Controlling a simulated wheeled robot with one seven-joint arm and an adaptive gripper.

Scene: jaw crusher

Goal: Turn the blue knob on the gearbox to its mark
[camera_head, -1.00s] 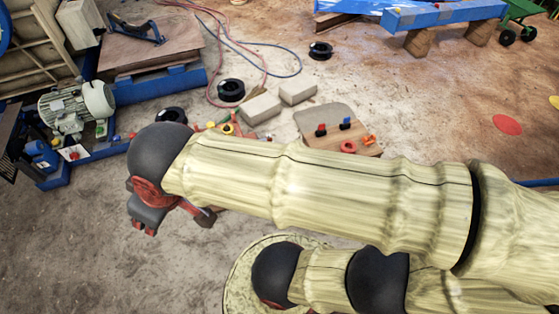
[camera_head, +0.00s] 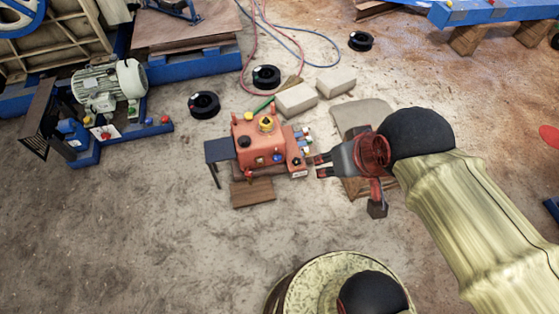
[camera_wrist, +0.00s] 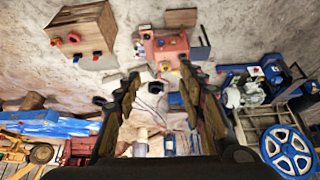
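The orange-red gearbox (camera_head: 262,138) stands upright on the floor in the middle of the head view. A small blue knob (camera_head: 278,157) shows on its near face; its mark is too small to make out. My gripper (camera_head: 318,166) is just right of the gearbox, fingers pointing left toward it, open with nothing between them. I cannot tell from the head view how much gap there is in depth. In the wrist view my gripper's fingers (camera_wrist: 160,77) are spread apart, and the gearbox (camera_wrist: 168,46) lies beyond them near the top.
A dark side plate (camera_head: 219,150) is at the gearbox's left and a wooden block (camera_head: 252,192) in front. Grey blocks (camera_head: 296,99) and black spools (camera_head: 204,104) lie behind. A motor (camera_head: 110,86) stands far left. The floor at front left is clear.

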